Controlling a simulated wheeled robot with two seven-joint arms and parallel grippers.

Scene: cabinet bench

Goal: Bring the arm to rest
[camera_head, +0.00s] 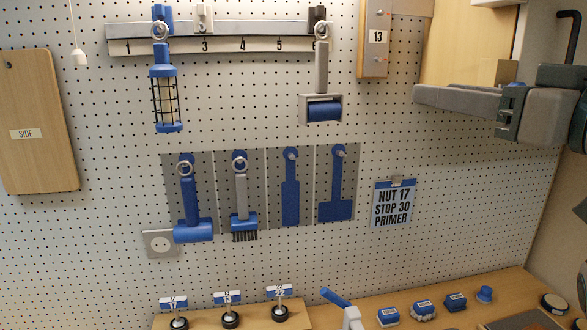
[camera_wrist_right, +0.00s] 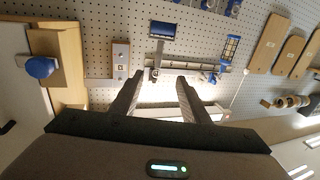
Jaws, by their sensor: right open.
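My right arm comes in from the right edge of the head view. Its gripper (camera_head: 418,95) is raised in front of the pegboard, right of the hanging roller and below the box marked 13. In the right wrist view the two grey fingers of the gripper (camera_wrist_right: 160,78) stand apart with nothing between them. The pegboard and rail show beyond them. My left gripper is not in view.
A numbered rail (camera_head: 222,45) holds a caged lamp (camera_head: 166,100) and a roller (camera_head: 322,108). Blue tools hang on a grey panel (camera_head: 262,165). A wooden cabinet (camera_head: 468,40) is behind my right gripper. The bench (camera_head: 400,310) below carries several small blue items.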

